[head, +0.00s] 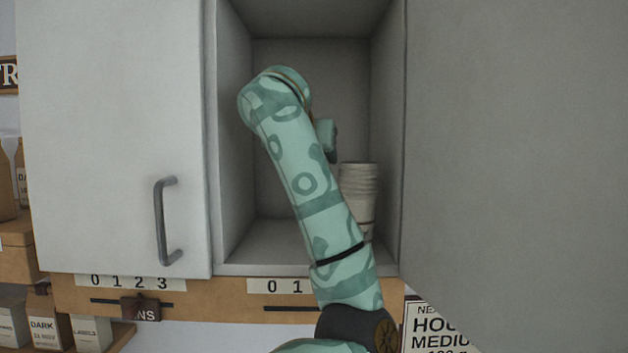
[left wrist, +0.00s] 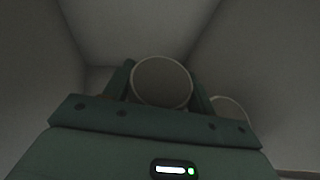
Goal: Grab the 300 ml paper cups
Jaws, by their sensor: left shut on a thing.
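My left arm reaches into the open cupboard, and its gripper is mostly hidden behind the arm in the head view. In the left wrist view, my left gripper (left wrist: 161,86) has its fingers on both sides of a pale round paper cup or cup stack (left wrist: 162,72) and is shut on it. A second pale round rim (left wrist: 230,106) shows to the right, partly behind the gripper. In the head view, a stack of white paper cups (head: 359,187) stands upright at the cupboard's right side, partly behind my forearm. No volume marking is readable on them. My right gripper is not in view.
The cupboard (head: 236,190) has close side walls and a ceiling. A door with a handle (head: 165,220) is on the left, and a large grey panel (head: 510,130) is on the right. A wooden strip with number labels (head: 130,283) runs below.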

